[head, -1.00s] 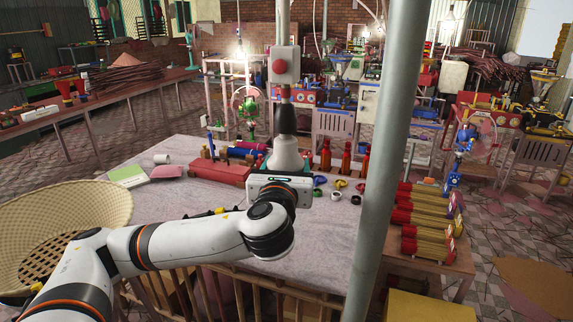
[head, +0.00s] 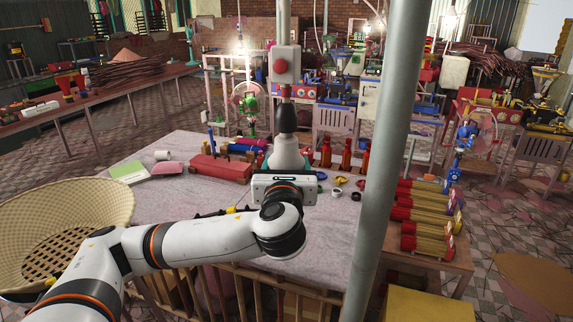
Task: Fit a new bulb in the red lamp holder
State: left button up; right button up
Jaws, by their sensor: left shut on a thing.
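My left gripper (head: 286,119) comes in over the middle of the table with its dark fingers pointing away, just below a grey box with a red round button (head: 284,62) on an upright pole. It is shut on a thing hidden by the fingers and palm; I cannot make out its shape. I cannot clearly make out a red lamp holder or a loose new bulb. My right gripper is not in view.
A cloth-covered table (head: 190,222) holds a red box (head: 220,168), red bottles (head: 346,154) and small rings. A woven basket (head: 118,195) stands left. A thick grey post (head: 385,160) rises right of my arm. Bundled sticks (head: 425,215) lie farther right.

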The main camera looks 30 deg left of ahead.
pick_arm(q)
jog(key=shift+r+n+p, duration=0.1)
jog(key=shift+n+p, duration=0.2)
jog(key=shift+y, duration=0.4)
jog(key=shift+g, duration=0.3)
jog(key=shift+n+g+y+p, duration=0.4)
jog(key=shift+n+y+p, duration=0.1)
jog(key=shift+n+y, duration=0.1)
jog(key=o, duration=1.1)
jog(key=shift+a, duration=0.1)
